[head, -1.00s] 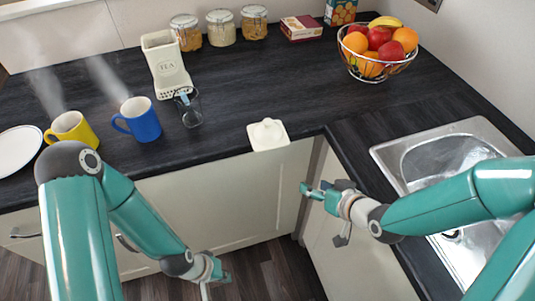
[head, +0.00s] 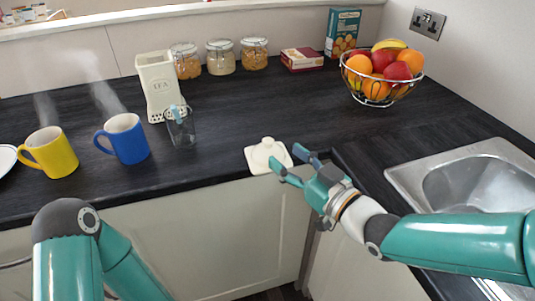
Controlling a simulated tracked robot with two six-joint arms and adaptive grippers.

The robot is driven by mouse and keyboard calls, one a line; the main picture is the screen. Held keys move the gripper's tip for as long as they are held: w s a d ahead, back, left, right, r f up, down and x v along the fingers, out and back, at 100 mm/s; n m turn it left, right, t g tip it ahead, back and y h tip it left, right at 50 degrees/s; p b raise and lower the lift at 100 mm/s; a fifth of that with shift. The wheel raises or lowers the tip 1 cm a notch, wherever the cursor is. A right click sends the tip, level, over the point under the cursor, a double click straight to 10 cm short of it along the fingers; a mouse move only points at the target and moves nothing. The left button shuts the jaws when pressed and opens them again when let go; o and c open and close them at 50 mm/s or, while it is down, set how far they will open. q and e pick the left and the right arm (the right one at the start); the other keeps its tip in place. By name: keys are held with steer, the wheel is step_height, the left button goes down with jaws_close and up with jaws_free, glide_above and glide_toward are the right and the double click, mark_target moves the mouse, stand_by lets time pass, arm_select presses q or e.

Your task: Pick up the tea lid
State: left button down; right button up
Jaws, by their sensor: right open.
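The tea lid (head: 263,156) is a cream square lid with a small knob on top. It lies flat on the dark worktop near its front edge. My right gripper (head: 290,163) is open just to the right of the lid, its fingers pointing left towards it. One fingertip overlaps the lid's right side in the picture; I cannot tell whether it touches. The cream tea canister (head: 159,84) stands open at the back left. My left arm shows at the lower left, but its gripper is out of view.
A glass (head: 181,128) stands by the canister, with blue (head: 127,140) and yellow (head: 54,155) steaming mugs to the left. Jars, boxes and a fruit basket (head: 381,89) stand at the back. A sink (head: 470,177) is at right. Worktop behind the lid is clear.

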mark_target(272, 142)
steer(key=x, duration=0.4)
steer(key=p+x, duration=0.1)
steer(key=x, duration=0.3)
steer(key=shift+w+d+f, duration=0.15)
steer(key=shift+w+d, duration=0.05)
steer(key=shift+w, duration=0.15)
jaws_close()
steer(key=shift+d, duration=0.1)
